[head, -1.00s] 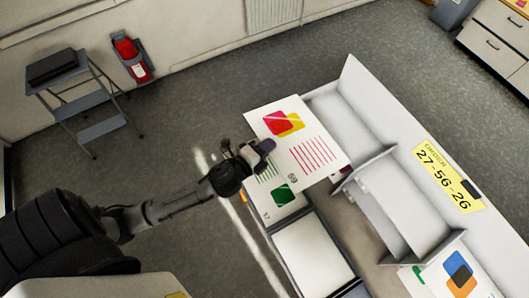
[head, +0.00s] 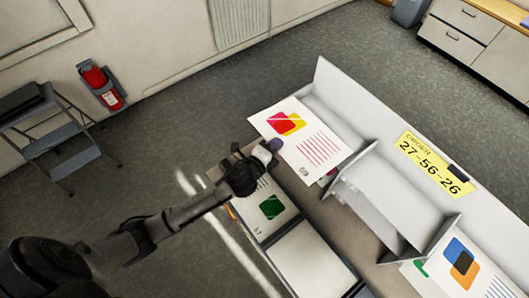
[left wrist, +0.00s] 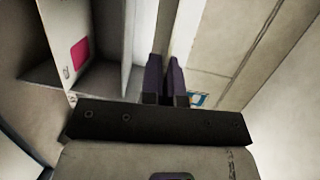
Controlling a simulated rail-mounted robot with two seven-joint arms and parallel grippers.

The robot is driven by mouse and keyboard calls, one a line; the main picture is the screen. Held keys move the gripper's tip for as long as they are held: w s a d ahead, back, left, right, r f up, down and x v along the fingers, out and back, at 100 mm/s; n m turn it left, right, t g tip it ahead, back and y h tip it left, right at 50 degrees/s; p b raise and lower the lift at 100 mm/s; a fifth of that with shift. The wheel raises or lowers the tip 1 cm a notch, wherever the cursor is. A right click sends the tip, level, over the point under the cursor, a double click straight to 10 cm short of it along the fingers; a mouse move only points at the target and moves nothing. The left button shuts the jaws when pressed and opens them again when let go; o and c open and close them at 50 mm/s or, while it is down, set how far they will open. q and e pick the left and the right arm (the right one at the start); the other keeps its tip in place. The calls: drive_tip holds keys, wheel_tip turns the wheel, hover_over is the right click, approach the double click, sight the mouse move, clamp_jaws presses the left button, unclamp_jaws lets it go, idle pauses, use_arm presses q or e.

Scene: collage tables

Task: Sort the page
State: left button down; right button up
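My left gripper (head: 273,148) is shut on the near left edge of a white page (head: 318,146) with a red and yellow figure and red lines. The page is held tilted over the left compartment (head: 335,117) of the white sorter; I cannot tell whether it touches the sorter. Its small number is hard to read. A page with a green figure (head: 271,207) lies in the left tray. A page with blue, orange and black shapes (head: 462,263) is at the sorter's right compartment. In the left wrist view the fingers (left wrist: 166,82) are close together. My right gripper is out of view.
A yellow order card (head: 434,163) reading 27-56-26 is on the sorter's back panel. The middle compartment (head: 378,207) looks empty. A tray with a blank white surface (head: 306,262) lies in front. A step stool (head: 62,135) and a red extinguisher (head: 102,88) stand far left.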

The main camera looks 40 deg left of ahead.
sight(303, 129)
use_arm(q)
drive_tip(key=w+d+b, duration=0.1)
drive_tip(key=w+b, duration=0.1)
drive_tip(key=w, duration=0.1)
drive_tip(key=w+d+f+b, duration=0.1)
drive_tip(key=w+b, duration=0.1)
drive_tip(key=w, duration=0.2)
drive_tip(key=w+d+f+b, duration=0.1)
drive_tip(key=w+b, duration=0.1)
drive_tip(key=w, duration=0.2)
drive_tip(key=shift+w+d, duration=0.1)
drive_tip(key=shift+d, duration=0.2)
wheel_tip(303, 129, down, 3)
drive_tip(key=shift+f+b, duration=0.1)
drive_tip(key=shift+b, duration=0.9)
drive_tip(key=shift+f+b, duration=0.6)
drive_tip(key=shift+f, duration=0.2)
drive_tip(key=c, duration=1.3)
unclamp_jaws()
